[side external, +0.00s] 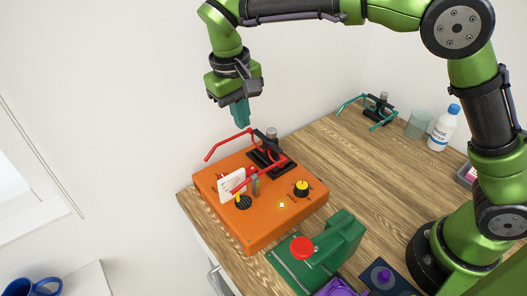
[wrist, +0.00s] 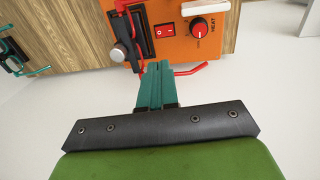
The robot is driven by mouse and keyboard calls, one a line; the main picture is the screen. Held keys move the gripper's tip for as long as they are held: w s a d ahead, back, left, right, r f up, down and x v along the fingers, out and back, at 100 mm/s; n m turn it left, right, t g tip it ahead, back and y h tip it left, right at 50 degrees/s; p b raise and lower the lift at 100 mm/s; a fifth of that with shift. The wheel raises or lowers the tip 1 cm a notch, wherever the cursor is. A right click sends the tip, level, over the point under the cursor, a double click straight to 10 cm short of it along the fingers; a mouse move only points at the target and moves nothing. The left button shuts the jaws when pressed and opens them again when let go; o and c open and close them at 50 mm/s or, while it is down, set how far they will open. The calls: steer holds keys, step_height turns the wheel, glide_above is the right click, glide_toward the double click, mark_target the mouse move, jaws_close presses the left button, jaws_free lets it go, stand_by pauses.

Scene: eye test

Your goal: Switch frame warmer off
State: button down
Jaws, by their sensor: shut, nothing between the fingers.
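The orange box (side external: 270,222), seemingly the frame warmer, sits at the table's left end. In the wrist view its panel (wrist: 182,50) carries a red rocker switch (wrist: 165,31) and a red knob marked HEAT (wrist: 199,27). I cannot tell which way the rocker is set.
A red spectacle frame (side external: 223,147) in a black holder (side external: 262,162) and a white card (side external: 231,185) stand on the box. A green device with a red knob (side external: 302,247) is in front. A teal frame (side external: 350,103), beaker (side external: 419,124) and bottle (side external: 442,130) stand behind. Mid-table is clear.

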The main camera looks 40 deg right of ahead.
mark_target(252, 168)
steer(key=f, duration=0.4)
steer(key=d+f, duration=0.1)
steer(key=f, duration=0.8)
steer(key=shift+d+f, duration=0.15)
steer(key=shift+d, duration=0.15)
